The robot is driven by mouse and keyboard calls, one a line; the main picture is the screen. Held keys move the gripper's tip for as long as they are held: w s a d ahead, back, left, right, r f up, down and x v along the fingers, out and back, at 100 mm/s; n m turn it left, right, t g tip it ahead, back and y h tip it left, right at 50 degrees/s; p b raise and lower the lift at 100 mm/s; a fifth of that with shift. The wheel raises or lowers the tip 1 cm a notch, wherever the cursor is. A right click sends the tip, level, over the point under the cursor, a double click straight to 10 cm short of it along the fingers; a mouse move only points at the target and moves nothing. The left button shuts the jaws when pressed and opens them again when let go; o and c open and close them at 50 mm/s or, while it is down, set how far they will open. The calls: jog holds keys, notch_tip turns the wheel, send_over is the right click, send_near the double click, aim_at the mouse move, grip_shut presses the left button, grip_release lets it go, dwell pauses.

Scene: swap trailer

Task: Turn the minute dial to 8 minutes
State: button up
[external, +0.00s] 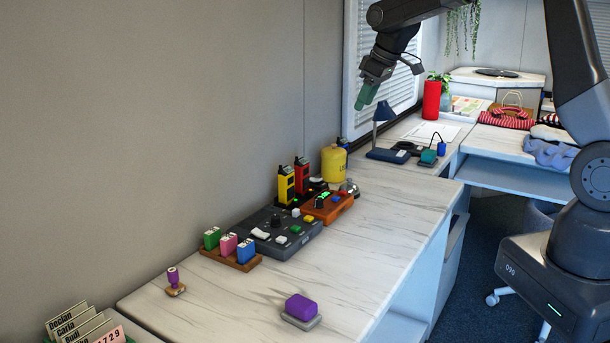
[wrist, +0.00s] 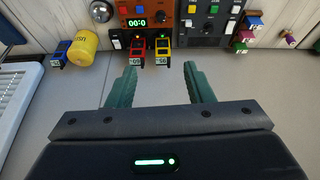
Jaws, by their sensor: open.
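An orange-brown timer box (external: 333,211) stands on the marble desk, with a black dial (external: 319,203) and coloured buttons. In the wrist view the timer box (wrist: 163,22) is at the top, partly cut off by the frame edge. Its display (wrist: 137,22) is lit with green digits that begin 00:0; the dial's setting is too small to read. My gripper (external: 366,96) has green fingers and is high above the far part of the desk, well apart from the timer. In the wrist view my gripper (wrist: 160,72) is open, with nothing between its fingers.
A dark grey control panel (external: 272,238) adjoins the timer. Yellow (external: 286,186) and red (external: 302,177) handsets stand behind it, and a yellow canister (external: 334,164) is near. The desk's front right (external: 375,240) is clear.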

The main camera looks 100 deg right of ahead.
jog(key=w+d+f+n+g+b, duration=0.2)
jog(key=w+f+n+b, duration=0.25)
jog(key=f+n, duration=0.75)
jog(key=n+g+h+b, duration=0.1)
jog(key=n+b, duration=0.2)
jog(key=n, duration=1.1)
send_near(319, 199)
jog(key=p+x, duration=0.2)
jog(key=x, duration=0.6)
jog(key=shift+d+f, duration=0.1)
jog(key=shift+f, duration=0.3)
jog(key=c, duration=1)
